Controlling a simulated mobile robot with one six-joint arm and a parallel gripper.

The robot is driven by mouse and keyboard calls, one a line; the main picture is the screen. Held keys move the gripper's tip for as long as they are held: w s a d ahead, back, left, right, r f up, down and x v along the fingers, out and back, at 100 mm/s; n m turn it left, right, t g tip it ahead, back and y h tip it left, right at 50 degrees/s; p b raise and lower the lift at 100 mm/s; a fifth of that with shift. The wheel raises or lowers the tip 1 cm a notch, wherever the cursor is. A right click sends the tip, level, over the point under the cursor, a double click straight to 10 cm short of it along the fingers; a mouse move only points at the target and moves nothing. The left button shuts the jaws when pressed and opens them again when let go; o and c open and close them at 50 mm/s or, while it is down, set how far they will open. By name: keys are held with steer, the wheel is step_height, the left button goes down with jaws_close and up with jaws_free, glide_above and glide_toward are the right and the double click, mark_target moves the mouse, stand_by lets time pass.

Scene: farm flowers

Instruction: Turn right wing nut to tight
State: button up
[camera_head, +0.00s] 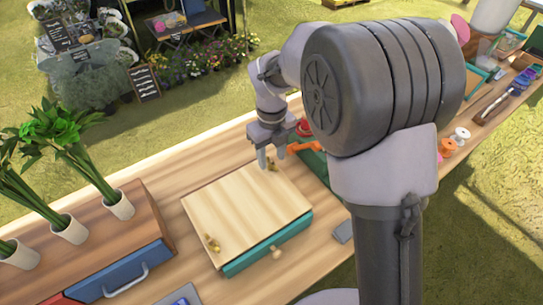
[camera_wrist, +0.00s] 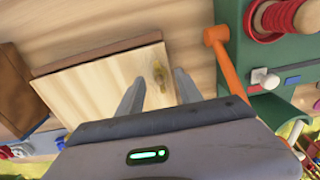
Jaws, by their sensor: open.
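The flower press (camera_head: 245,205) is a light wooden board over a teal layer, lying on the bench. A brass wing nut, the right one (camera_head: 271,164), stands at its far right corner; it also shows in the wrist view (camera_wrist: 159,75). The left wing nut (camera_head: 213,244) sits at the near left corner in the head view. My gripper (camera_head: 272,158) is open and empty, just above the right wing nut. In the wrist view its fingertips (camera_wrist: 160,82) lie either side of the nut's line. I cannot tell whether they touch it.
An orange-handled tool (camera_wrist: 226,62) and a green device with a red spool (camera_wrist: 290,20) stand close beside the press. A wooden drawer unit (camera_head: 100,240) with potted plants is on the left.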

mark_target(272, 162)
step_height(272, 162, up, 16)
steer(key=p, duration=0.6)
steer(key=shift+r, duration=0.2)
steer(key=s+d+r+n+t+y, duration=0.1)
steer(key=s+d+r+n, duration=0.2)
steer(key=s+n, duration=0.2)
steer(key=s+d+r+n+t, duration=0.2)
steer(key=s+d+r+n, duration=0.1)
steer(key=s+n, duration=0.3)
steer(key=s+d+r+n+t+y, duration=0.1)
steer(key=s+d+r+n, duration=0.15)
steer(key=s+n, duration=0.25)
steer(key=s+d+f+n+t, duration=0.1)
steer(key=s+f+n, duration=0.1)
steer(key=s+n, duration=0.5)
steer(key=shift+d+f+n+t, duration=0.25)
steer(key=shift+n+t, duration=0.15)
steer(key=shift+n, duration=0.6)
